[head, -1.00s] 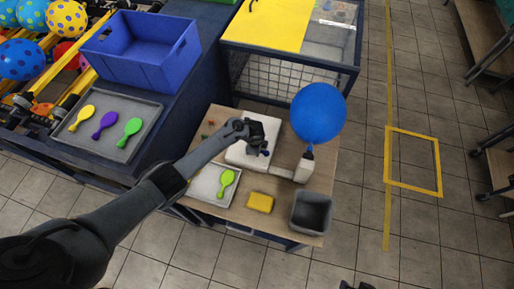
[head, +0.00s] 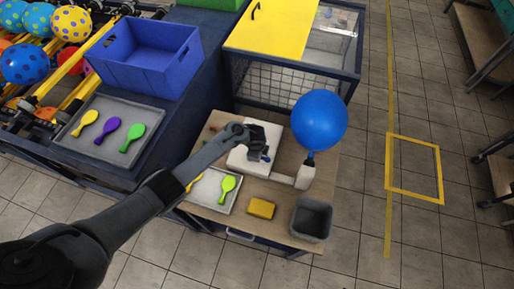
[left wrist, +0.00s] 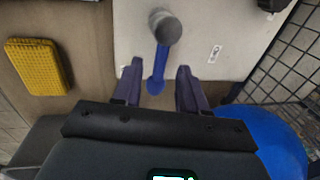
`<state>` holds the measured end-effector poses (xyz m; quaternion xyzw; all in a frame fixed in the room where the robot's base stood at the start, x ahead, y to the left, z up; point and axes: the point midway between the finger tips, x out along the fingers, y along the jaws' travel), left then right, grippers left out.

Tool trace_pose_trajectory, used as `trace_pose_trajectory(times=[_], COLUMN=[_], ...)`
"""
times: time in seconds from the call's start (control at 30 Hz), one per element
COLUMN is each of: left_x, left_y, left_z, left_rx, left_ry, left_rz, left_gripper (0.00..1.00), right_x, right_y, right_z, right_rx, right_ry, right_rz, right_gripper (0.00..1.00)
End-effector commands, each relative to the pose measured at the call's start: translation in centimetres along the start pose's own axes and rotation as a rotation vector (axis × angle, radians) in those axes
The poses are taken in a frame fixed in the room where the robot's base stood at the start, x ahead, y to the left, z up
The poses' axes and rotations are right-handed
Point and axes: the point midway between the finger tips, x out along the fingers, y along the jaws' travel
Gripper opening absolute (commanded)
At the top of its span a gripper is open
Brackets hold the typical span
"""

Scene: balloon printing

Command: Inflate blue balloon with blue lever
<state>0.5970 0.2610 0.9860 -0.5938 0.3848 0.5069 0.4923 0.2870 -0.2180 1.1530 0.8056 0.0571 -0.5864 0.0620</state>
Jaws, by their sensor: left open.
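The round, swollen blue balloon (head: 319,122) sits on the pale nozzle (head: 305,176) at the right side of the white machine (head: 240,160). Part of the balloon also shows at lower right in the left wrist view (left wrist: 272,135). The blue lever (left wrist: 157,72) juts from a grey round knob (left wrist: 165,27) on the machine. My left gripper (left wrist: 159,80) is open, with its fingers on either side of the lever's end; I cannot tell whether they touch it. In the head view my left gripper (head: 262,150) is over the machine and hides most of the lever. My right gripper is not in view.
A small tray (head: 205,201) with a limp green balloon (head: 228,186), a yellow sponge (head: 261,208) and a grey bin (head: 311,218) share the table. A tray of limp balloons (head: 92,148) and a blue crate (head: 145,62) stand left. A yellow-topped cage (head: 275,25) is behind.

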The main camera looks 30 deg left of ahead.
Motion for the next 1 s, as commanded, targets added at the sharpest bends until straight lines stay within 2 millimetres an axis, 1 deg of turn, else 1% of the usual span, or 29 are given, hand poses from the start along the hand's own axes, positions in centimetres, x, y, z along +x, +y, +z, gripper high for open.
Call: trace_pose_trajectory(times=[0.03,0.3,0.4,0.5,0.7,1.0], left_x=[-1.1,-5.8,-7.1,-8.0,-8.8,-8.8], left_y=[-0.1,0.0,-0.1,0.0,0.1,0.0], left_z=[0.1,0.0,-0.1,0.0,0.1,0.1], left_rx=[0.001,0.001,0.001,0.001,0.001,0.001], left_ry=[0.000,0.002,0.002,0.001,-0.002,-0.001], left_rz=[-0.003,-0.002,-0.002,-0.001,0.000,0.000], left_gripper=[0.42,0.42,0.42,0.42,0.42,0.42], right_x=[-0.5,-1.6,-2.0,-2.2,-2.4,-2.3], right_y=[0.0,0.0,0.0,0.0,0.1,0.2], right_z=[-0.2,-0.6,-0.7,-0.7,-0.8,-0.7], right_rx=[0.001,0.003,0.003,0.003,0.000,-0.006], right_ry=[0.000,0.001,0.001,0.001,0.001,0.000], right_rz=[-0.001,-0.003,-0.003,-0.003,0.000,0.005], right_gripper=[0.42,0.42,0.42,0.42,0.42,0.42])
